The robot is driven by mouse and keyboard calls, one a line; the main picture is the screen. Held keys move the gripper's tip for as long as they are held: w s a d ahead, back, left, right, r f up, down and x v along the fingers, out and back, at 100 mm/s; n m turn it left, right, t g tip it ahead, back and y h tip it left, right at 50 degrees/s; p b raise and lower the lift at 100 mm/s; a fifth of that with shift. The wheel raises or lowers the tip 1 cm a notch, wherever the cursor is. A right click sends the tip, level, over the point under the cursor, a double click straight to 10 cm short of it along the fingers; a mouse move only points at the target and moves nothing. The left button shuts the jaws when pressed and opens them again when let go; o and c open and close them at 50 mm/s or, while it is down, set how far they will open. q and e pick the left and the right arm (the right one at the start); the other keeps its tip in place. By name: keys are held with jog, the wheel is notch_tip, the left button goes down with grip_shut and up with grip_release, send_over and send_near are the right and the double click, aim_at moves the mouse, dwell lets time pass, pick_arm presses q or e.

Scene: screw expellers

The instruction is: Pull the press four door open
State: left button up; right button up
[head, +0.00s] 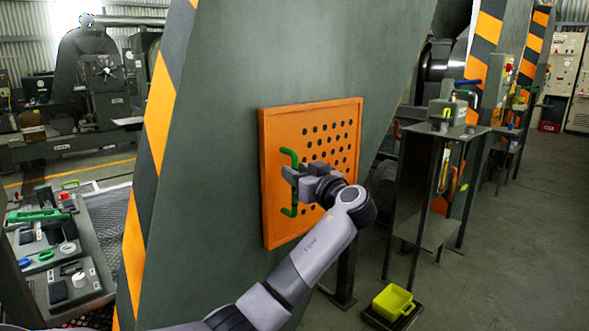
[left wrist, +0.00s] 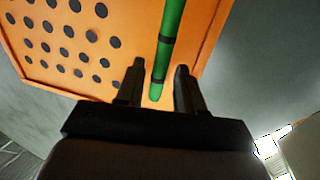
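The press door (head: 281,228) is an orange panel with rows of dark holes, lying against the slanted grey-green press wall (head: 230,90); it looks closed. A green vertical bar handle (head: 289,211) is on its left side. My left gripper (head: 289,174) is at the handle's middle, hiding part of it. In the left wrist view, the door (left wrist: 110,25) fills the upper part. The handle (left wrist: 169,40) runs down between the two open fingers of my left gripper (left wrist: 158,75), with a gap visible on each side. My right gripper is not in view.
A dark metal stand (head: 430,190) is right of the door. A tool tray (head: 60,265) stands at left. The floor (head: 520,240) at right is open.

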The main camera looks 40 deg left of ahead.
pick_arm(q)
jog(key=shift+x, duration=0.9)
grip_shut()
jog(key=shift+d, duration=0.1)
